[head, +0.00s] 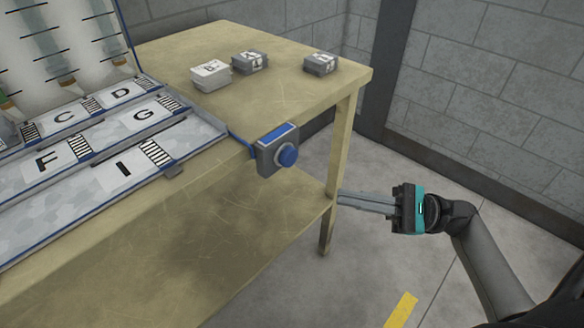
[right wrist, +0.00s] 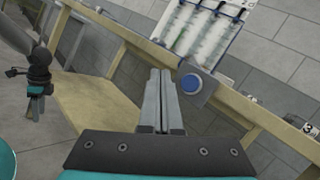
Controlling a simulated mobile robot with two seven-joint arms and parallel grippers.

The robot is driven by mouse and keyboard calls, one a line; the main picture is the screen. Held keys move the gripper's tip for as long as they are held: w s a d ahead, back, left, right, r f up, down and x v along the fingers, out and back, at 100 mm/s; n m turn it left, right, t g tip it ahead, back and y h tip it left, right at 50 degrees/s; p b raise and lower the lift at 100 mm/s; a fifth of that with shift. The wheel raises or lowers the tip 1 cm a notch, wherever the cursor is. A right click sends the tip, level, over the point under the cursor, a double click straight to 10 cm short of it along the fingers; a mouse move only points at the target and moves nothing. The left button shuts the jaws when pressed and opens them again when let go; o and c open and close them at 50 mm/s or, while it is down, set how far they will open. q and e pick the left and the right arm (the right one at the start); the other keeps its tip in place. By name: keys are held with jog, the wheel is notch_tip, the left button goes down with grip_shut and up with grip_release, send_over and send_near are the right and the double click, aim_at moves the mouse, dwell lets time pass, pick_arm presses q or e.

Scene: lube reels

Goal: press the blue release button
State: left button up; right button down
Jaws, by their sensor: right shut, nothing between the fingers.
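The blue release button (head: 287,155) is a round knob on a grey box (head: 266,158) fixed to the front edge of the wooden table. In the right wrist view the blue button (right wrist: 192,84) shows just right of my fingertips. My right gripper (head: 342,199) is shut and empty. In the head view it is to the right of the button and lower, apart from it, with its fingers pointing left. The right wrist view shows both fingers (right wrist: 160,74) together. My left gripper is not in the head view; in the right wrist view a dark gripper (right wrist: 36,108) hangs at the left.
The wooden table (head: 290,95) carries a lettered tray (head: 95,185) and several small labelled boxes, one of them white (head: 211,75). A table leg (head: 341,145) stands behind my right fingers. A lower shelf (head: 230,235) runs beneath. The floor in front is clear.

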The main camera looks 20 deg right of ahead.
aim_at(289, 157)
jog(key=shift+s+r, duration=0.15)
jog(key=shift+r, duration=0.25)
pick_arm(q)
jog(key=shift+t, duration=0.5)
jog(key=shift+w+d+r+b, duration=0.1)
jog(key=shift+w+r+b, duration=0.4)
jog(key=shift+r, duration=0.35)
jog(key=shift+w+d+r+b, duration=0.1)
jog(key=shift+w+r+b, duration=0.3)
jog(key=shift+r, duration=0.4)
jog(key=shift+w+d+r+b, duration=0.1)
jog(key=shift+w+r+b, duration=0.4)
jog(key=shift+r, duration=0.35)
pick_arm(e)
jog(key=w+a, duration=0.3)
jog(key=w, duration=0.5)
jog(key=shift+a, duration=0.15)
jog(key=shift+w+f, duration=0.1)
jog(key=shift+w, duration=0.1)
jog(key=shift+w+a, duration=0.15)
jog(key=shift+w, duration=0.15)
